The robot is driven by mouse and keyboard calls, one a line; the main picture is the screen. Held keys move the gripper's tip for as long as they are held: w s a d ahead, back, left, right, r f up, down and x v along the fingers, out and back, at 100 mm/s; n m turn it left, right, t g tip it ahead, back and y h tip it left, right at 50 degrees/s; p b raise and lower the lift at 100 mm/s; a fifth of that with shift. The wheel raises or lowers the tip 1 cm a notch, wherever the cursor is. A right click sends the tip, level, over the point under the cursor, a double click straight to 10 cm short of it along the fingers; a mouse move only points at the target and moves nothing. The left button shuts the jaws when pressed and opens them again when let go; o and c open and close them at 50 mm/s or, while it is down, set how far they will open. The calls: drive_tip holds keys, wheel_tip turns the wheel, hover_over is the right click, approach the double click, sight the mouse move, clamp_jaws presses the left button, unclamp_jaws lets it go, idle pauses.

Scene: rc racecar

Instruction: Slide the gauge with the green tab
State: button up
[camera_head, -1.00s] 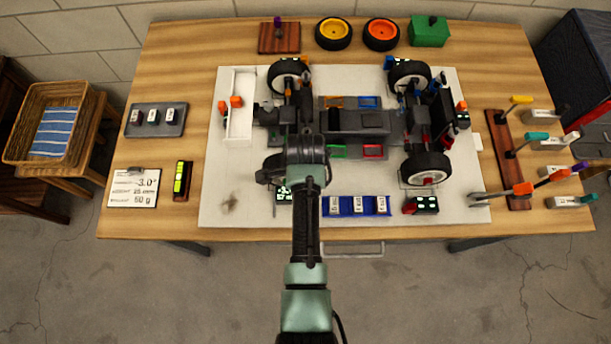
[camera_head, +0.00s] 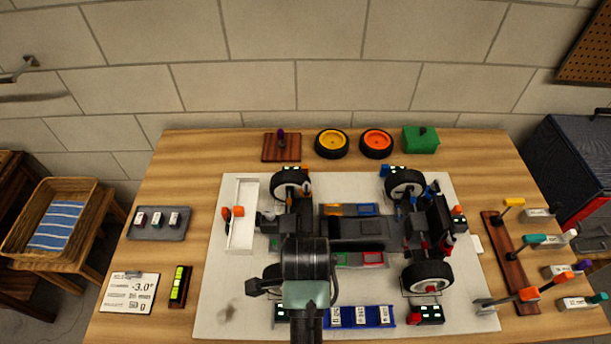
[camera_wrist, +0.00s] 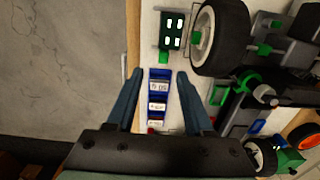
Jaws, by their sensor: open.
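The gauge with the green tab (camera_wrist: 163,57) shows in the wrist view as a dark green block (camera_wrist: 172,30) with lit white panels, beside a black tyre. In the head view a lit part of a gauge (camera_head: 282,312) shows by the car's near left wheel, partly behind my arm; its tab is not clear there. My gripper (camera_wrist: 158,72) is open and empty. Its fingers lie either side of a blue bin in the picture, with the gauge beyond the tips. My arm hides the fingertips in the head view. The racecar chassis (camera_head: 358,232) stands on a white mat (camera_head: 222,290).
A blue bin with labelled slots (camera_head: 361,317) and a red-tabbed gauge (camera_head: 427,316) lie along the near edge. A tool rack (camera_head: 505,260) stands at right.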

drive_tip(key=w+r+n+t+b, duration=0.2)
drive_tip(key=w+r+n+t, duration=0.3)
drive_tip(key=w+r, duration=0.2)
drive_tip(key=w+r+n+t+b, duration=0.2)
drive_tip(key=w+r+n+t, duration=0.3)
drive_tip(key=w+r, duration=0.3)
drive_tip(key=shift+w+r+t+b, duration=0.15)
drive_tip(key=shift+r+t+b, duration=0.2)
drive_tip(key=shift+r, duration=1.95)
drive_tip(key=shift+f, duration=0.15)
drive_tip(key=s+f+m+g+p, duration=0.8)
drive_tip(key=s+f+m+g, duration=0.25)
drive_tip(key=s+f, duration=0.55)
drive_tip(key=shift+n, duration=0.25)
drive_tip(key=f, duration=0.8)
drive_tip(key=w+f+b, duration=0.1)
drive_tip(key=f, duration=0.3)
drive_tip(key=shift+w+d+f, duration=0.1)
drive_tip(key=shift+d, duration=0.15)
drive_tip(key=shift+f, duration=0.7)
